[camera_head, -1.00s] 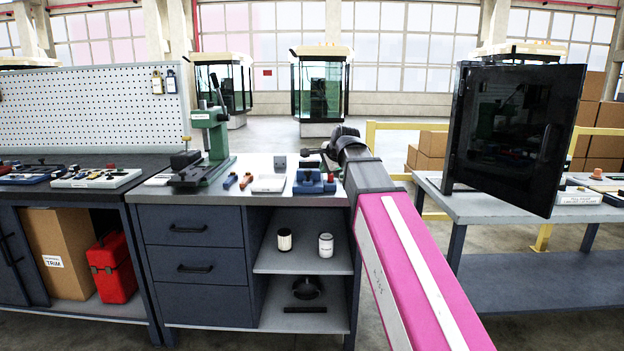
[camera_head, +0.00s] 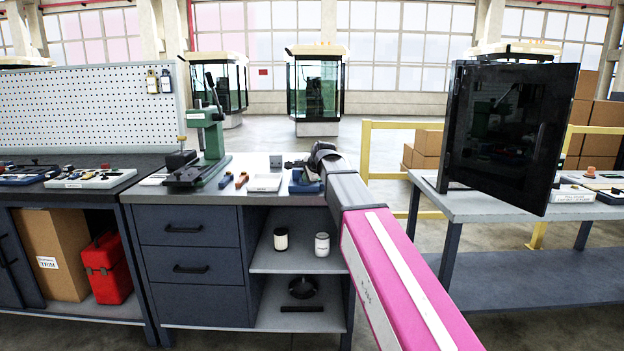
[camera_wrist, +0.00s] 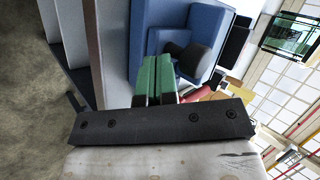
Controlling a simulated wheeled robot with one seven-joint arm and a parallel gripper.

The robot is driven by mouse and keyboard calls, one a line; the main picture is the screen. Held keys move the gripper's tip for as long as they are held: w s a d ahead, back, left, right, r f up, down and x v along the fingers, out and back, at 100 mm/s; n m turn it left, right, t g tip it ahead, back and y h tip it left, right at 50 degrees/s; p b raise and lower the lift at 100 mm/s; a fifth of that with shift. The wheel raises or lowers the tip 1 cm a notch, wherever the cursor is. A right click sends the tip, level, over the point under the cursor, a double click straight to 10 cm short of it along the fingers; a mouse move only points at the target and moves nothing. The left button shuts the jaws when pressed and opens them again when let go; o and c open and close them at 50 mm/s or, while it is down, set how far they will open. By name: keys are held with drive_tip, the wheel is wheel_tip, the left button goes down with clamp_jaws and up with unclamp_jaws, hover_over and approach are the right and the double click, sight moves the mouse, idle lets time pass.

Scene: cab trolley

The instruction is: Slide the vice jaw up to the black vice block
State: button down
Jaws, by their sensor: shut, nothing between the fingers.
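The blue vice (camera_head: 306,184) sits on the right end of the grey workbench, partly hidden behind my wrist. In the wrist view, its blue body (camera_wrist: 200,18) fills the upper middle, with a smaller blue block (camera_wrist: 165,42) and a dark rounded piece (camera_wrist: 188,61) in front. A black piece (camera_wrist: 237,32) shows to the right. I cannot tell which dark part is the black vice block. My gripper (camera_wrist: 156,62) has its green fingers together and empty, close to the smaller blue block; contact is unclear. The fingertips are hidden in the head view.
A green press (camera_head: 210,145) stands left on the bench. Small tools and a light tray (camera_head: 265,183) lie between it and the vice. A dark panel (camera_head: 510,135) stands on the right table (camera_head: 480,207). The bench shelves hold a white jar (camera_head: 322,244).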

drive_tip(key=shift+w+a, duration=0.15)
drive_tip(key=shift+w, duration=0.2)
drive_tip(key=w, duration=0.6)
drive_tip(key=shift+w, duration=0.1)
drive_tip(key=shift+d, duration=0.2)
